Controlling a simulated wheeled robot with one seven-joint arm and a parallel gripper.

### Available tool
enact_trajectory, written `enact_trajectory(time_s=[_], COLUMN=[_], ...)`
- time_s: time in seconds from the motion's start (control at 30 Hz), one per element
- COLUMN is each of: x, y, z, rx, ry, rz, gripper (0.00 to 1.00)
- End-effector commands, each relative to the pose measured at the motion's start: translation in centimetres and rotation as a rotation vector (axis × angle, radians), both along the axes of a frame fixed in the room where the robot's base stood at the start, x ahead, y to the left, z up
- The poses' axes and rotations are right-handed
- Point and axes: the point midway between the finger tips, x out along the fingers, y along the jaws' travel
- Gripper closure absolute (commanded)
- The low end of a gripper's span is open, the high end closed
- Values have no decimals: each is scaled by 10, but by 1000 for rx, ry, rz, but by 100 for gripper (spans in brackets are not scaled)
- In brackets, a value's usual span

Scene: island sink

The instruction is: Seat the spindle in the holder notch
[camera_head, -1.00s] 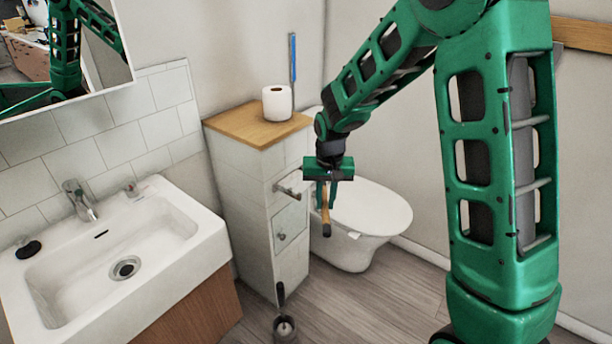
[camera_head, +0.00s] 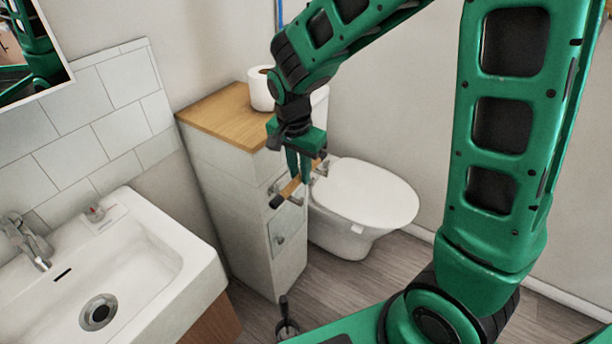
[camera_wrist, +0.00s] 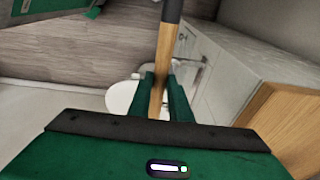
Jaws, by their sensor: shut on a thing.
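The spindle (camera_head: 288,188) is a light wooden rod with dark ends. My gripper (camera_head: 298,178) is shut on it near its middle and holds it tilted, its lower-left dark end in front of the cabinet. The metal holder (camera_head: 296,198) is on the cabinet's side, close behind the spindle in the head view; its notch is hidden or too small to make out. I cannot tell whether the spindle touches it. In the wrist view the spindle (camera_wrist: 162,62) runs up from between the green fingers (camera_wrist: 163,95), with a dark end at the top edge.
The white cabinet (camera_head: 225,185) has a wooden top with a paper roll (camera_head: 262,88). The toilet (camera_head: 365,195) stands to its right, the sink (camera_head: 130,265) to its left. A dark-handled brush (camera_head: 285,315) stands on the floor in front.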

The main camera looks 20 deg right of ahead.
Motion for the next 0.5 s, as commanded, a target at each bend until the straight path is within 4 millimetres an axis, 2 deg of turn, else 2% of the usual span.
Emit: enact_trajectory(time_s=[0.03,0.3,0.5], x=[9,51,68], y=[-9,-39,-50], z=[-8,-38,-49], rx=[-2,-1,0], ry=[3,2,0], rz=[-7,-9,-4], gripper=[100,100,100])
